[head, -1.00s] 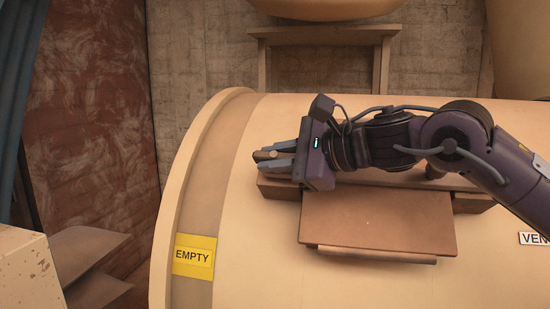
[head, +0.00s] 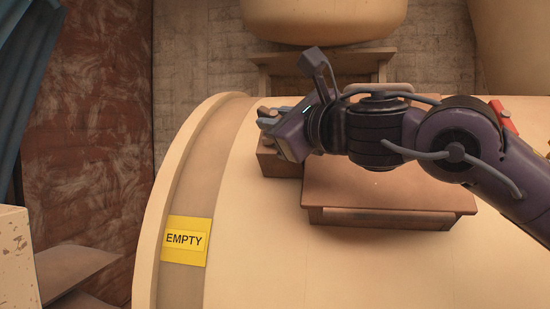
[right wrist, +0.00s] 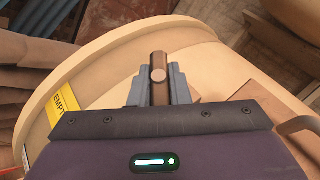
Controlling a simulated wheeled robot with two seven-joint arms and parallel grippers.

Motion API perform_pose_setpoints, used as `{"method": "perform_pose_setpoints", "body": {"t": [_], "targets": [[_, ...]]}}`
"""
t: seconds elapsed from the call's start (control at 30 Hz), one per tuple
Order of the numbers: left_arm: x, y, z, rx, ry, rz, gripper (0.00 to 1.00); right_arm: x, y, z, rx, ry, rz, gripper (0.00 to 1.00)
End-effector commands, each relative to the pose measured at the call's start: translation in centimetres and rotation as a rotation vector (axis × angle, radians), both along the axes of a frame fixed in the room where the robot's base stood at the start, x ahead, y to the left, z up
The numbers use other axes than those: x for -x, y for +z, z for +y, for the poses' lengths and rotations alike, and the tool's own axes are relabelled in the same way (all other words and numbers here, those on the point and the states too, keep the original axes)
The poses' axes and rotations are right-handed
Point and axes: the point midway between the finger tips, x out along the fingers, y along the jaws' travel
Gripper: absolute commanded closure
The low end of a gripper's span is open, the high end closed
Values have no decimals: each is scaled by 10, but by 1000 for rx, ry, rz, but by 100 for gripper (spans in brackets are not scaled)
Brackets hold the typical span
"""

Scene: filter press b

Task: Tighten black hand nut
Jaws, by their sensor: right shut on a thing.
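My right gripper (head: 265,118) is at the left end of the brown box on top of the large tan drum. In the right wrist view its grey fingers (right wrist: 158,88) are shut on a brown bar-like piece (right wrist: 160,60) with a round stud end in front of it. This piece looks like the hand nut, though it shows brown, not black. In the head view the fingers and wrist hide most of it. My left gripper is in neither view.
The tan drum (head: 235,190) carries a yellow EMPTY label (head: 185,240). A brown box with a sloped lid (head: 385,190) lies under my right arm. A red piece (head: 503,115) shows behind the arm. A pale block (head: 15,255) stands at lower left.

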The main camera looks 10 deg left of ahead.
Motion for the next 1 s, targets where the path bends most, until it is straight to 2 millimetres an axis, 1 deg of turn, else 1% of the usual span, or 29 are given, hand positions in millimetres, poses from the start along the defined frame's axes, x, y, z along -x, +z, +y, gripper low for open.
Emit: {"method": "perform_pose_setpoints", "body": {"t": [0.03, 0.2, 0.4, 0.53, 0.7, 1.0], "targets": [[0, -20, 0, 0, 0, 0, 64, 1, -12, 2, -30, -29, 0, 100], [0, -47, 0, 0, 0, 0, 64, 1, -10, 2, -149, -137, 1, 100], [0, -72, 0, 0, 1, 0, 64, 1, -9, 3, -289, -264, 3, 100], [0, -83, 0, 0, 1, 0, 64, 0, -7, 2, -379, -345, 3, 100], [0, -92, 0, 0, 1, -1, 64, 0, -5, 2, -483, -439, 3, 100], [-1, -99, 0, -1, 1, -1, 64, 0, -3, 2, -613, -556, 4, 100]]}}
